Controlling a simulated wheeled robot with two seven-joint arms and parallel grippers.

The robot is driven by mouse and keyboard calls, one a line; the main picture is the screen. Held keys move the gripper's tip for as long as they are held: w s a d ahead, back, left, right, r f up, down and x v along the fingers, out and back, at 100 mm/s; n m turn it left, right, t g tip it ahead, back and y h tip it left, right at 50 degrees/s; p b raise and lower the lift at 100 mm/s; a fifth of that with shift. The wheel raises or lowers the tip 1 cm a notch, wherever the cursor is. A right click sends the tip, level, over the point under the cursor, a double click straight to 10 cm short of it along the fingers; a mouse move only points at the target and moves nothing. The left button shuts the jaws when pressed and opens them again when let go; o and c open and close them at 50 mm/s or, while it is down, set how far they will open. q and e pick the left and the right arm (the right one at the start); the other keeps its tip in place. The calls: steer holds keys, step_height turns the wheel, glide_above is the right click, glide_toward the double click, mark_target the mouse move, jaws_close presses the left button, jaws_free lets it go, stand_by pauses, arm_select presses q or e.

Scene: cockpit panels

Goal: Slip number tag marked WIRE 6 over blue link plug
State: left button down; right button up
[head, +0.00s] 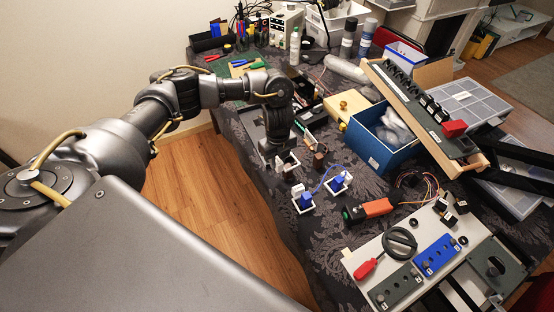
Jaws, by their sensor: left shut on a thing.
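My left gripper (282,158) points down at the table, left of the blue plugs. It is shut on a small white piece (291,165) that looks like a number tag; its marking cannot be read and the jaws partly hide it. A blue link plug (337,184) stands in a white square frame to the right. A second blue link plug (306,199) stands in another white square frame nearer to me, and a thin blue lead joins the two. The gripper is apart from both plugs.
A small brown block (319,160) lies between gripper and plugs. An orange-and-black tool (369,210) lies to the right. A blue box (377,146) stands behind. Patterned cloth is bare around the plugs.

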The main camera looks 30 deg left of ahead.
arm_select(q)
steer(key=shift+f+b, duration=1.25)
steer(key=shift+f, duration=0.75)
steer(key=shift+f+b, duration=0.9)
steer(key=shift+f, duration=0.65)
steer(key=c, duration=1.2)
jaws_free()
step_height(320, 180, up, 11)
steer(key=shift+f+p, duration=0.1)
steer(key=shift+p, duration=0.55)
